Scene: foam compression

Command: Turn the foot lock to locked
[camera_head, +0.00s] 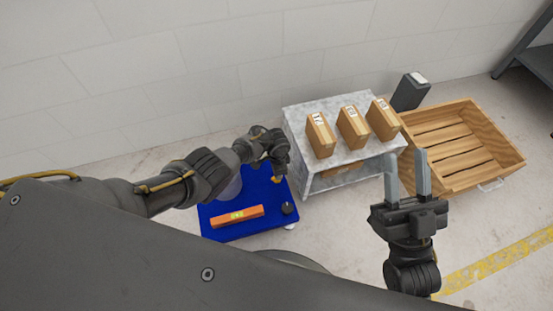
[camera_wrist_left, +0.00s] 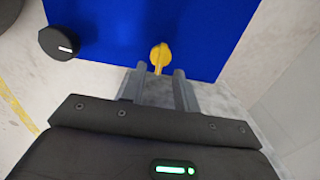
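A blue platform (camera_head: 240,229) stands on the floor left of the grey table. A small yellow lever (camera_wrist_left: 160,54) with a rounded head sits on the blue surface in the left wrist view; its narrow end points toward my gripper. In the head view only a bit of yellow (camera_head: 277,180) shows below my left gripper (camera_head: 277,165). In the left wrist view that gripper (camera_wrist_left: 159,77) is open, its fingers apart on either side of the lever's narrow end, with gaps visible. Contact cannot be told. My right gripper (camera_head: 406,162) is open and empty, fingers pointing up.
A black knob with a white mark (camera_wrist_left: 60,43) is at the platform's corner, also in the head view (camera_head: 289,208). An orange level (camera_head: 237,216) lies on the platform. A grey table (camera_head: 337,109) holds three boxes. A wooden crate (camera_head: 497,135) is at right.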

